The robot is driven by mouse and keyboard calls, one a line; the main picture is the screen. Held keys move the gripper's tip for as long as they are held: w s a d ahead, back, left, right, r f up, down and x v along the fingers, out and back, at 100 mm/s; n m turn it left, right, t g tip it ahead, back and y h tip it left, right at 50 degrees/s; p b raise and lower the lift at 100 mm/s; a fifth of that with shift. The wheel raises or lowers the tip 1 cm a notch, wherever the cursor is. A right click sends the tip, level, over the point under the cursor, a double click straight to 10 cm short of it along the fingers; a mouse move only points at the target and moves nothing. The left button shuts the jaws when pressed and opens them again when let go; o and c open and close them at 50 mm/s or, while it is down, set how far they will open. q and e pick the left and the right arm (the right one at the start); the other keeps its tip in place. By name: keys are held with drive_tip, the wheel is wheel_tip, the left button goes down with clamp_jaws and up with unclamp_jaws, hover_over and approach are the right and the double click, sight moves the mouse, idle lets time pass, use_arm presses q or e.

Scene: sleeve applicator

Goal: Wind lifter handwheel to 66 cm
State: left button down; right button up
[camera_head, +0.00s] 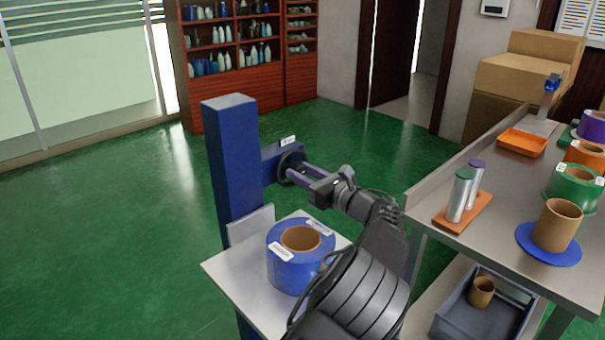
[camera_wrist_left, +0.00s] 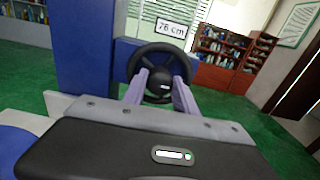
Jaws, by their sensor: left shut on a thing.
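The black handwheel (camera_head: 287,158) is mounted on a blue housing at the side of the lifter's blue column (camera_head: 232,160). My left gripper (camera_head: 292,174) reaches it from the right and is shut on it. In the left wrist view the two purple fingers of the gripper (camera_wrist_left: 160,82) sit at either side of the hub of the handwheel (camera_wrist_left: 164,50), inside its rim. The height label (camera_wrist_left: 172,29) above the wheel reads 76 cm. The lifter's platform (camera_head: 222,270) carries a blue roll (camera_head: 285,270) with a brown core. My right gripper is not in view.
A grey bench (camera_head: 440,190) at right holds an orange tray (camera_head: 522,142), metal cylinders (camera_head: 461,195) and coloured rolls (camera_head: 573,188). A grey bin (camera_head: 462,318) sits on its lower shelf. Cardboard boxes (camera_head: 510,85) stand behind. Green floor left of the column is clear.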

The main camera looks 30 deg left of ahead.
use_arm(q)
drive_tip(key=shift+n, duration=0.3)
drive_tip(key=shift+f+n+b, duration=0.1)
drive_tip(key=shift+n+b, duration=1.25)
drive_tip(key=shift+n, duration=1.75)
drive_tip(key=c, duration=1)
unclamp_jaws()
drive_tip(key=shift+d, duration=0.1)
drive_tip(key=v, duration=0.7)
drive_tip(key=shift+s+d, duration=0.2)
drive_tip(key=shift+d, duration=0.1)
